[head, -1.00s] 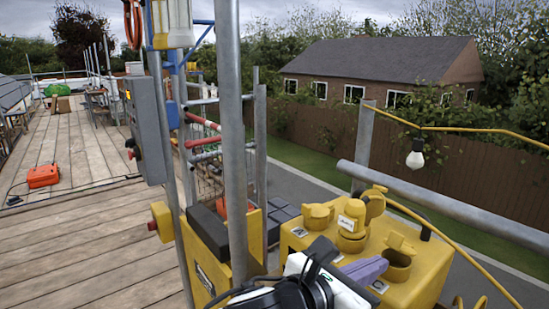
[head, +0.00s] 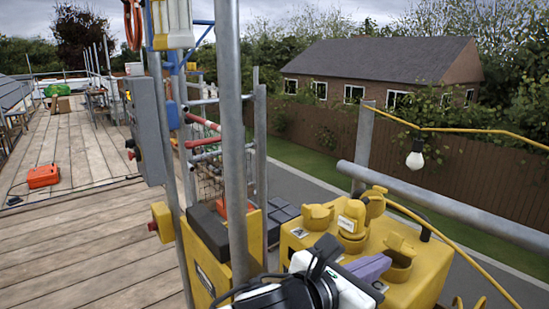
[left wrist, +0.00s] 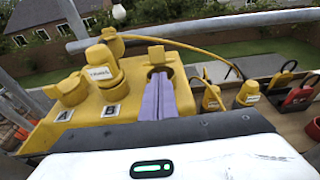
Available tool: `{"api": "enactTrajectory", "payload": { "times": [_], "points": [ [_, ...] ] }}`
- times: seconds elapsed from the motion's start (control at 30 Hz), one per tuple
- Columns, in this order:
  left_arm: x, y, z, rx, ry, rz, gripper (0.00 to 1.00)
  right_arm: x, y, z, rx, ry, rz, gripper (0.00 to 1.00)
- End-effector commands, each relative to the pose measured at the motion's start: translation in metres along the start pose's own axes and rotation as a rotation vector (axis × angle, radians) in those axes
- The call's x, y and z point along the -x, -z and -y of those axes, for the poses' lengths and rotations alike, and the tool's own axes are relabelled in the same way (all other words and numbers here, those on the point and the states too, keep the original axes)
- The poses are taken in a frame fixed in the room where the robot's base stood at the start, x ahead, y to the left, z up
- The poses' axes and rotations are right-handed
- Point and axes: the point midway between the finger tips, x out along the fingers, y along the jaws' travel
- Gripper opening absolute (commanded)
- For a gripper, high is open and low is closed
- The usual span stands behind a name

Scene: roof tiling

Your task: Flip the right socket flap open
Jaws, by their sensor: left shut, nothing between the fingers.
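The yellow socket box (head: 300,240) stands at the lower right in the head view and also shows in the left wrist view (left wrist: 95,125). Its right socket (head: 398,268) has a round collar, and its yellow flap (left wrist: 157,54) looks raised behind the opening. The middle socket holds a yellow plug (head: 353,217) with a white label. The left socket (head: 318,214) has a yellow cover. My left gripper (head: 384,262) has purple fingers, shut and empty, with the tips at the right socket's front rim; whether they touch is unclear. My right gripper is out of view.
A steel rail (head: 450,207) runs behind the box, and an upright pole (head: 233,130) stands left of it. A yellow cable (head: 455,260) arcs past the right side. In the left wrist view, yellow and red tagged items (left wrist: 248,93) lie to the right.

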Motion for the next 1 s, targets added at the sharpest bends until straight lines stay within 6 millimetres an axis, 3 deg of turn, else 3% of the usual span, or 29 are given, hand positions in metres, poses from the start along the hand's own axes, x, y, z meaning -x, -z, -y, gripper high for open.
{"api": "enactTrajectory", "payload": {
  "times": [1.0],
  "points": [
    [-0.039,-0.015,0.000,0.000,0.001,0.001,0.00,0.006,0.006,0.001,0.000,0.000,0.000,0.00]
  ]
}}
